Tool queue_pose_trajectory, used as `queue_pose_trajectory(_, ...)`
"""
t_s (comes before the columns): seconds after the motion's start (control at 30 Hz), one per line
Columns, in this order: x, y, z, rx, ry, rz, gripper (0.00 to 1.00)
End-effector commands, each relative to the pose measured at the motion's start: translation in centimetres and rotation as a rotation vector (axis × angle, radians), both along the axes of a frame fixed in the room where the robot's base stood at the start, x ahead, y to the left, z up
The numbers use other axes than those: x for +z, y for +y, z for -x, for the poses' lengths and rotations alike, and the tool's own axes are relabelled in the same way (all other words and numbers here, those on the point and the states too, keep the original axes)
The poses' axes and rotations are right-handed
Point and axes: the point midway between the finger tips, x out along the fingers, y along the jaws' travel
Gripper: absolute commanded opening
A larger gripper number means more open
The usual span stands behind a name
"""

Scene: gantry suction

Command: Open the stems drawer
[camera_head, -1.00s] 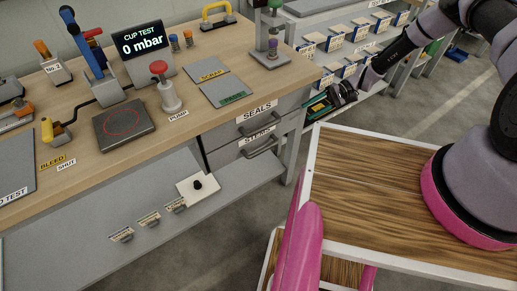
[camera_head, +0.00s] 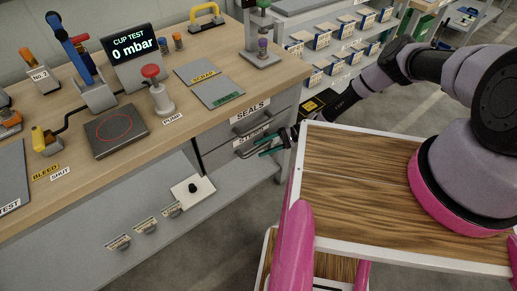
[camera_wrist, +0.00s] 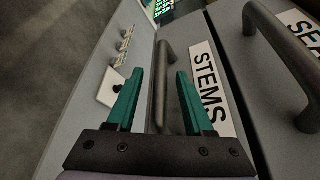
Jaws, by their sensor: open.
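The stems drawer (camera_head: 222,153) is the lower drawer under the bench and is shut. Its label reads STEMS in the wrist view (camera_wrist: 207,88). Its dark bar handle (camera_wrist: 162,85) stands between my gripper's two teal fingers in the wrist view. My gripper (camera_wrist: 160,97) is open, with one finger on each side of the handle and a gap visible on both sides. In the head view my gripper (camera_head: 272,147) is at the drawer front and partly covers the STEMS label and handle.
The seals drawer (camera_head: 276,112) sits directly above; its handle (camera_wrist: 285,60) is close on the right in the wrist view. A blue-box rack (camera_head: 330,65) stands behind.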

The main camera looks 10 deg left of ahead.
Motion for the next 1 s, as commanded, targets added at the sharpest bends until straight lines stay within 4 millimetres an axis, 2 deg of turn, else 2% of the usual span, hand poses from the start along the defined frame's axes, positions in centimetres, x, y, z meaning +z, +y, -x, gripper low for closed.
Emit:
queue_pose_trajectory(0.2,-0.4,1.6,0.9,-0.001,0.0,-0.001,0.52)
queue_pose_trajectory(0.47,-0.4,1.7,1.0,-0.001,0.0,0.0,0.52)
queue_pose_trajectory(0.5,-0.4,1.7,1.0,0.0,0.0,0.0,0.48)
queue_pose_trajectory(0.57,-0.4,1.7,1.0,0.0,0.0,0.0,0.25)
queue_pose_trajectory(0.6,-0.4,1.7,1.0,0.0,0.0,0.0,0.1)
queue_pose_trajectory(0.63,-0.4,1.7,0.9,0.0,0.0,0.0,0.0)
queue_pose_trajectory(1.0,-0.4,1.6,1.0,0.0,0.0,0.0,0.0)
